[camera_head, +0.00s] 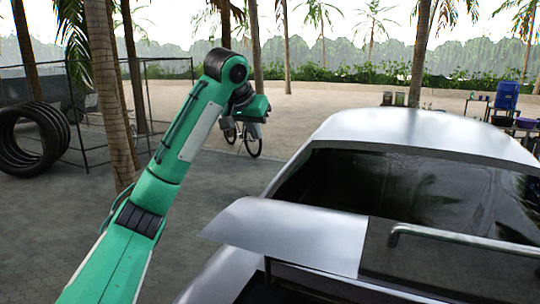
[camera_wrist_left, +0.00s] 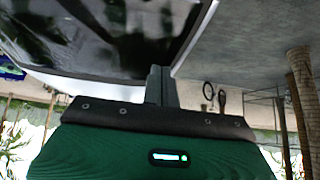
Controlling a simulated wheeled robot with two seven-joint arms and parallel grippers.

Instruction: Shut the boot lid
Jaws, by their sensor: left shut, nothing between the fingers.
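The boot lid (camera_head: 290,235) is a silver panel at the rear of the silver car (camera_head: 425,130). It stands raised above the dark boot opening (camera_head: 268,288), so the boot is open. A bent metal bar (camera_head: 460,238) shows at the right of the lid. My left gripper (camera_head: 250,124) is held high, beyond and above the lid's left end, apart from it. In the left wrist view its fingers (camera_wrist_left: 162,86) are shut and empty, with the car's dark glass (camera_wrist_left: 100,35) behind them. My right gripper is not in view.
Paved ground (camera_head: 210,180) lies open to the left of the car. A bicycle (camera_head: 250,142) is beyond the arm. A blue container (camera_head: 507,95) is at the far right.

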